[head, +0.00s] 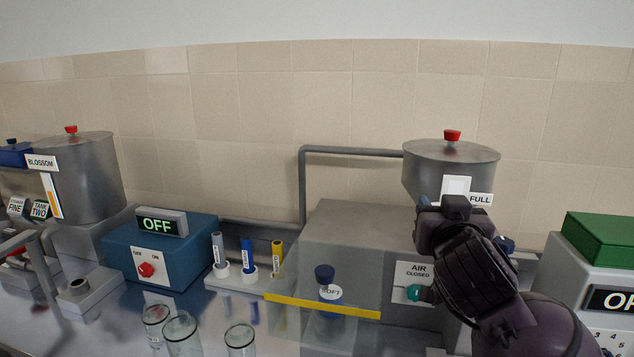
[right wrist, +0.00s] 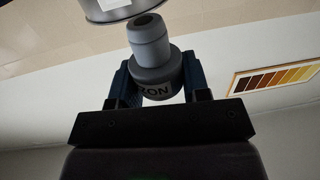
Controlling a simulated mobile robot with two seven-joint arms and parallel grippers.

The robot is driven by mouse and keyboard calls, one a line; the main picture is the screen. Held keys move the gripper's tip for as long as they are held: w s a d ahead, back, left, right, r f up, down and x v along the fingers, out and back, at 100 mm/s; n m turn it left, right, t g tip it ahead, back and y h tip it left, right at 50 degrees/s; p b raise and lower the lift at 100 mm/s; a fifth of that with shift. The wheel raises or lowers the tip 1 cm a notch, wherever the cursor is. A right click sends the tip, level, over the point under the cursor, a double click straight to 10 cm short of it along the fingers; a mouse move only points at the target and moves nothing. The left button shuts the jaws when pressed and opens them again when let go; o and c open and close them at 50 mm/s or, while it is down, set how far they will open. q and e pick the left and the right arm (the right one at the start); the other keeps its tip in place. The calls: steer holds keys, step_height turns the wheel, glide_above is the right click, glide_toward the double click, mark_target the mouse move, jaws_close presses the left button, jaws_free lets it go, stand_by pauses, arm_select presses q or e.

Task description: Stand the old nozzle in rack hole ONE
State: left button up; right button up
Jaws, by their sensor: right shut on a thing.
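My right gripper (head: 452,208) is in front of the right-hand steel tank (head: 425,180) in the head view. In the right wrist view my right gripper (right wrist: 158,88) is shut on a grey stepped nozzle (right wrist: 152,62) with partly visible dark lettering, "ZON". The nozzle's narrow end points toward a round metal vessel (right wrist: 112,10); I cannot tell whether they touch. The nozzle is hidden behind my wrist in the head view. A low white rack (head: 236,283) holds upright grey, blue and yellow pieces; no hole marked ONE is readable. My left gripper is not in view.
Several glass beakers (head: 182,335) stand at the front. A blue switch box (head: 185,262) reads OFF. An air valve (head: 414,292) sits beside my right arm.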

steer(key=s+f+y, duration=0.1)
steer(key=s+f, duration=0.3)
steer(key=f, duration=0.8)
steer(key=s+d+f+n+y, duration=0.1)
steer(key=s+f, duration=0.2)
steer(key=f, duration=0.9)
steer(key=shift+s+d+f+n+y, duration=0.2)
steer(key=shift+s+f+n+y, duration=0.1)
steer(key=shift+s, duration=0.1)
steer(key=shift+a, duration=0.1)
